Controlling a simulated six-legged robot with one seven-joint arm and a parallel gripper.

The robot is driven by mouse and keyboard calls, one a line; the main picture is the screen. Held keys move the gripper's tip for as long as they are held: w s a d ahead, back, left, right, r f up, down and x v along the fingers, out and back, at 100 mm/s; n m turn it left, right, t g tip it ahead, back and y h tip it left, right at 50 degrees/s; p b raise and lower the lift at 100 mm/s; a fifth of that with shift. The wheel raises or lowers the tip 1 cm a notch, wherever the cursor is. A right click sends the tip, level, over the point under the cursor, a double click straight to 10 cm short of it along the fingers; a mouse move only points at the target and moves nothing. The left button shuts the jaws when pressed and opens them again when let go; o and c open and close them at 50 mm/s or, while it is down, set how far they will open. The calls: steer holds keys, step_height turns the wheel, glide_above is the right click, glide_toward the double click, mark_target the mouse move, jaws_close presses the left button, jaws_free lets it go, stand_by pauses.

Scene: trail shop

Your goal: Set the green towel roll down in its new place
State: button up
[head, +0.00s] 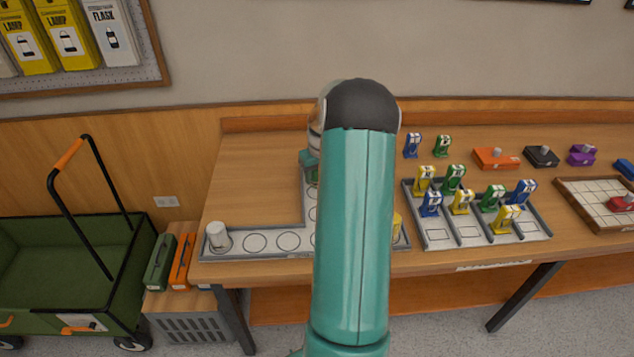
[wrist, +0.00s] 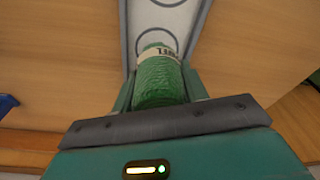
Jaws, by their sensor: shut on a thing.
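The green towel roll (wrist: 160,82), with a pale printed band, is between the fingers of my gripper (wrist: 160,75) in the wrist view. My gripper is shut on it. In the head view my arm hides most of the gripper, and only a bit of green shows beside it. A grey tray (head: 275,256) with printed circles runs along the table front and has a branch going back. The held roll is over or on that branch; I cannot tell whether its base touches. A white roll (head: 218,236) stands at the tray's left end. A yellow roll (head: 397,224) shows partly at the right.
Circles between the white roll and my arm are empty. A second tray (head: 437,241) with several blue, green and yellow items stands to the right. Orange, black and purple boxes lie behind it. A green cart (head: 60,250) is left of the table. The table's back left is clear.

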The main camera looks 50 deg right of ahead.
steer(key=shift+w+d+f, duration=0.25)
steer(key=shift+d+f, duration=0.05)
steer(key=shift+f, duration=1.65)
steer(key=o, duration=0.7)
steer(key=shift+f, duration=0.15)
steer(key=shift+o, duration=0.2)
